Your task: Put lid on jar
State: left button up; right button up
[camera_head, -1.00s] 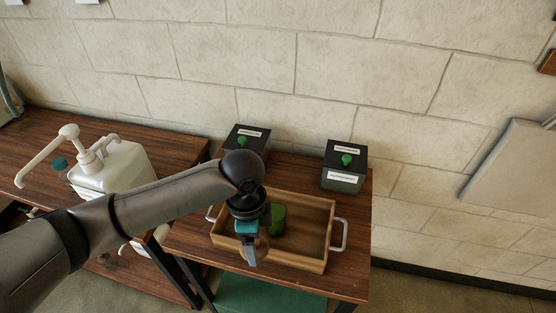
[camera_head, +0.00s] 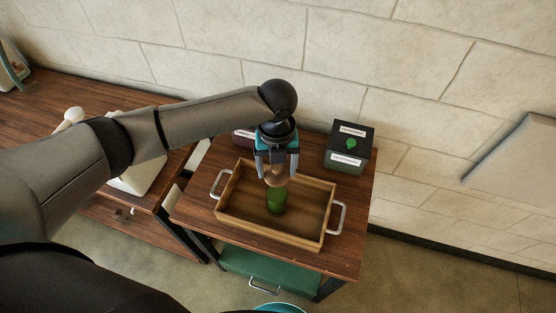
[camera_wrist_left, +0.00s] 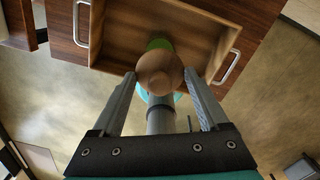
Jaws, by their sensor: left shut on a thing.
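My left gripper (camera_head: 277,170) is shut on a round brown lid (camera_head: 276,177), which hangs just above the green jar (camera_head: 276,203). The jar stands in the wooden tray (camera_head: 290,238) on the small table. In the left wrist view, the lid (camera_wrist_left: 159,73) with its small knob sits between the fingertips and hides most of the jar (camera_wrist_left: 159,44). I cannot tell whether the lid touches the jar's rim. My right gripper is not in view.
A dark box with a green knob (camera_head: 351,143) stands behind the tray, at the right. Another box (camera_head: 243,137) is mostly hidden behind my arm. The tray around the jar looks clear.

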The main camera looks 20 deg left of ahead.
aim_at(276, 176)
pick_arm(q)
jog(key=shift+f+b, duration=2.05)
jog(key=shift+b, duration=0.35)
jog(key=shift+f+b, duration=0.55)
jog(key=shift+f, duration=0.6)
jog(key=shift+r+p, duration=0.1)
jog(key=shift+p, duration=0.65)
jog(key=shift+f+p, duration=0.2)
jog(key=shift+p, duration=0.3)
jog(key=o, duration=1.2)
jog(key=shift+r, duration=0.1)
